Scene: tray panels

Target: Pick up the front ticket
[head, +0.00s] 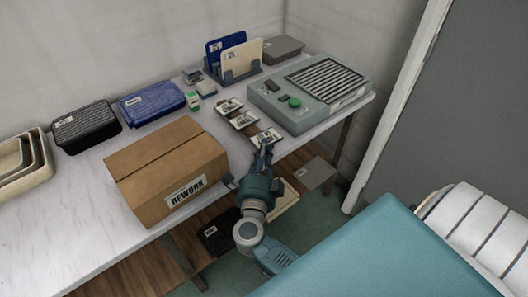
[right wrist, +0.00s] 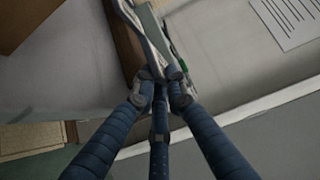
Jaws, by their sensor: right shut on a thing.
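Three tickets with dark print lie in a slanting row on the white table: a back ticket (head: 230,105), a middle ticket (head: 243,120) and the front ticket (head: 267,137). The front ticket is nearest the table's front edge. My right gripper (head: 263,152) reaches in from the front and is shut on the front ticket's near end. In the right wrist view, my closed fingers (right wrist: 160,85) pinch a thin, pale-edged piece (right wrist: 150,30), seen nearly edge-on. I cannot tell whether the ticket is clear of the table. My left gripper is not in view.
A cardboard REWORK box (head: 165,165) stands close left of my right gripper. A grey-green machine (head: 300,112) with a green button stands to the right. Behind are a panel rack (head: 240,75), a blue case (head: 150,102) and a black case (head: 85,127). Nested trays (head: 40,175) stand far left.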

